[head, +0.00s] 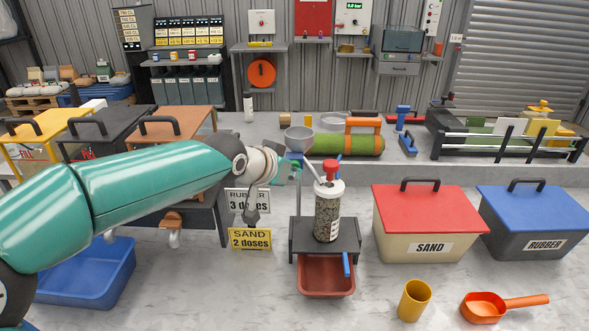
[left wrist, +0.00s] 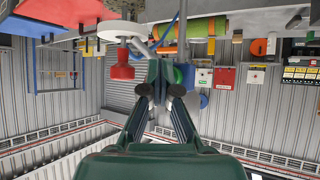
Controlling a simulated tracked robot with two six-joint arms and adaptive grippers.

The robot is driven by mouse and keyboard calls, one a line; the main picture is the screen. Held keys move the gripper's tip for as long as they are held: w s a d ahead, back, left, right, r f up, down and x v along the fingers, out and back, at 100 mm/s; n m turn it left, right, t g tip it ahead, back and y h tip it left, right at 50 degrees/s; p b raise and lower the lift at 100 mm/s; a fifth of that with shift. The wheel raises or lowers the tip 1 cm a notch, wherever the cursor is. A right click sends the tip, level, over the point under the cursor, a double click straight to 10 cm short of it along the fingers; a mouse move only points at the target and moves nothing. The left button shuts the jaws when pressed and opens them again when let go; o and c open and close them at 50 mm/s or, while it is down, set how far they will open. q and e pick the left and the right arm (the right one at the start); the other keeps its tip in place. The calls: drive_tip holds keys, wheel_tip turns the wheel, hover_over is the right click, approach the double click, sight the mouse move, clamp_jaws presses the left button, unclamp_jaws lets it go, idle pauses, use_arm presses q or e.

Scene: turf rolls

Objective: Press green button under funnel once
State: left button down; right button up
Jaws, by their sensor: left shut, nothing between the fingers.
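The grey funnel (head: 298,139) stands at the middle of the head view, on the near side of the grey bench. My left gripper (head: 288,172) is just below the funnel, left of a clear jar (head: 327,215) of dark granules with a red knob (head: 330,167). Whether it touches anything cannot be told. In the left wrist view the gripper (left wrist: 160,90) is shut and empty, with the red knob (left wrist: 122,66) to its left. My right gripper is not in view.
The jar stands on a dark stand over a red tray (head: 326,280). Sand bin (head: 416,243) and rubber bin (head: 535,243) stand to the right. A green turf roll (head: 345,145) lies behind the funnel.

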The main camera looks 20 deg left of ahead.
use_arm(q)
drive_tip(key=shift+s, duration=0.1)
drive_tip(key=shift+s+d+b, duration=0.2)
drive_tip(key=shift+s+b, duration=0.6)
drive_tip(key=shift+s, duration=0.05)
drive_tip(key=s+b, duration=0.2)
drive_tip(key=s+d+b, duration=0.1)
drive_tip(key=s, duration=0.1)
drive_tip(key=shift+s+d+b, duration=0.2)
drive_tip(key=shift+s+b, duration=0.15)
drive_tip(key=shift+s, duration=0.05)
idle(0.4)
